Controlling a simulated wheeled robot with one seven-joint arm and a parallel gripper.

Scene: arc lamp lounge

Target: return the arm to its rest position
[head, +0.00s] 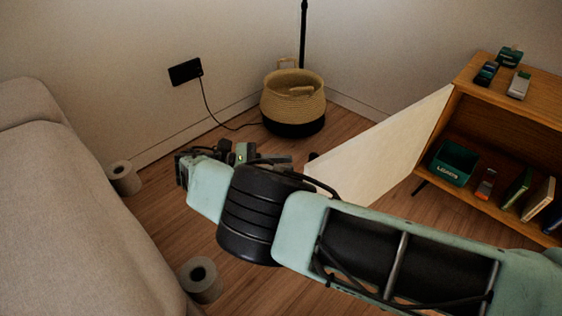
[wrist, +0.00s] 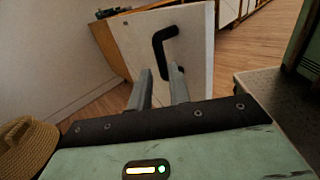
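My gripper (wrist: 162,76) shows in the wrist view with its two grey fingers apart and nothing clearly held between them. A white cabinet door (wrist: 130,45) with a black bent handle (wrist: 163,45) is in front of the fingers. The handle's lower end lines up with the gap between the fingertips; I cannot tell the exact distance. In the head view, my arm reaches from the lower right to the middle left, and its fingers are hard to make out. The door (head: 385,145) stands swung out from the wooden cabinet (head: 520,100), near my gripper.
A woven basket (head: 293,95) stands by the back wall under a lamp pole (head: 303,35). A beige sofa (head: 60,210) fills the left side. Two grey rolls (head: 124,178) (head: 201,280) are on the floor beside it. The cabinet holds a green bin (head: 453,162) and books.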

